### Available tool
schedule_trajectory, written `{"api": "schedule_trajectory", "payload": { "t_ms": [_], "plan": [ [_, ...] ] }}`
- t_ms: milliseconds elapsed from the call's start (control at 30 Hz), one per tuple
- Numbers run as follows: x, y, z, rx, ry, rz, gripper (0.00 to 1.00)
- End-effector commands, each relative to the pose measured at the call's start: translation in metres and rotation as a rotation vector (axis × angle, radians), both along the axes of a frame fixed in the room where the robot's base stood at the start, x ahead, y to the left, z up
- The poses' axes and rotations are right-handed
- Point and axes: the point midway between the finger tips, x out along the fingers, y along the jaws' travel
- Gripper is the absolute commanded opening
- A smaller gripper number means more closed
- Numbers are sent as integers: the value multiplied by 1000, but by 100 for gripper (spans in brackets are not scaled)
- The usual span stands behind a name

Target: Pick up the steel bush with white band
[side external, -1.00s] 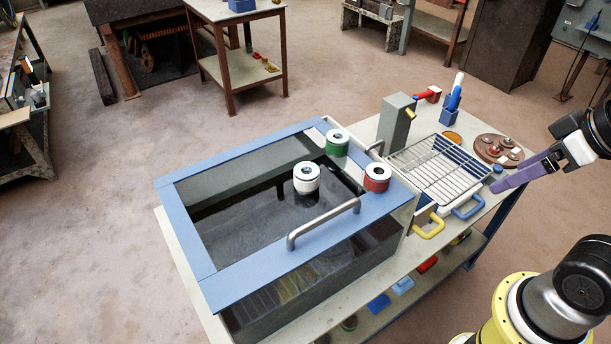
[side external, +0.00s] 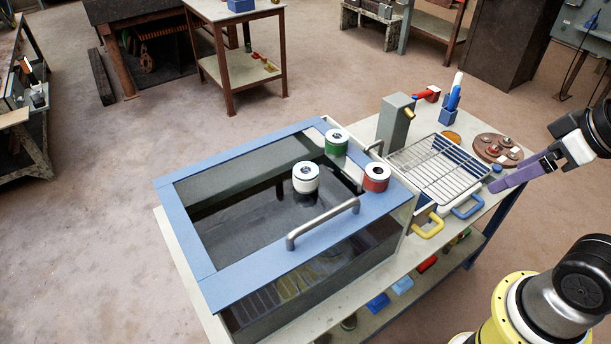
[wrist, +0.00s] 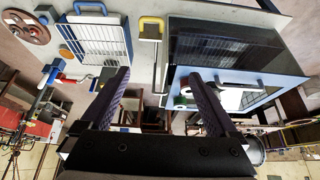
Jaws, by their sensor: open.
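The steel bush with white band (side external: 305,178) is upright in the side external view, a short white cylinder with a dark hole in its top. It appears over the dark opening of the blue-rimmed tank (side external: 190,240); what supports it is unclear. A green-banded bush (side external: 336,142) and a red-banded bush (side external: 376,177) sit on the tank's right-hand rim. My gripper (side external: 497,186) is at the right, well apart from the bushes. In the wrist view my gripper (wrist: 158,74) has its two purple fingers wide apart with nothing between them. The white-banded bush is not clearly identifiable there.
A metal handle (side external: 322,223) rises from the tank's front rim. Open floor lies to the left.

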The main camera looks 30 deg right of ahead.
Motion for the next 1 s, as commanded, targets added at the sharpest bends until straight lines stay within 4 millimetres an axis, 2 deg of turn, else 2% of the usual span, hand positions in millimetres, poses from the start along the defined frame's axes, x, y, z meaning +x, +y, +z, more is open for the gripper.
{"api": "schedule_trajectory", "payload": {
  "t_ms": [167, 267, 367, 533, 700, 867, 1000],
  "plan": [
    [-5, 0, 2, 90, 26, -174, 95],
    [2, 0, 27, 191, 16, -364, 95],
    [20, 3, 56, 293, 36, -558, 95],
    [67, 17, 101, 438, 107, -869, 95],
    [126, 44, 128, 519, 190, -1133, 95],
    [181, 79, 131, 536, 257, -1318, 95],
    [224, 118, 116, 512, 307, -1416, 95]
  ]
}}
